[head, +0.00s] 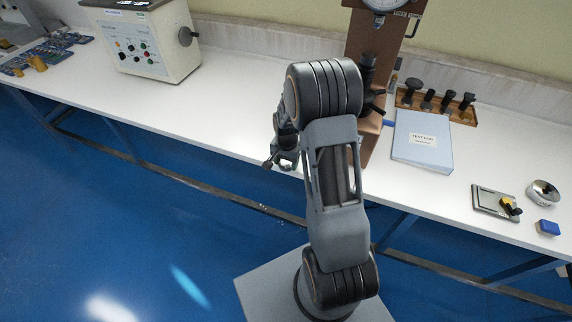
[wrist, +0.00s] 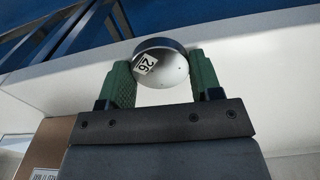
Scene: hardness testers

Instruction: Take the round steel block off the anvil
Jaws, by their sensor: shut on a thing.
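The round steel block (wrist: 172,68) is a shiny disc with a small white label on its face, seen in the wrist view. My gripper (wrist: 160,64) has its two green fingers closed on opposite sides of the block. In the head view my gripper (head: 284,158) hangs left of my arm, over the front part of the bench; the block is too small to make out clearly there. The brown hardness tester (head: 366,45) with a dial stands behind my arm. Its anvil is hidden by my arm, and no contact between block and tester shows.
The white bench (head: 240,90) is clear left of my arm. A cream machine (head: 145,40) stands at the back left. On the right are a blue log book (head: 423,150), a wooden rack (head: 440,112), a flat grey plate (head: 488,202), a round metal object (head: 543,192) and a blue block (head: 549,227).

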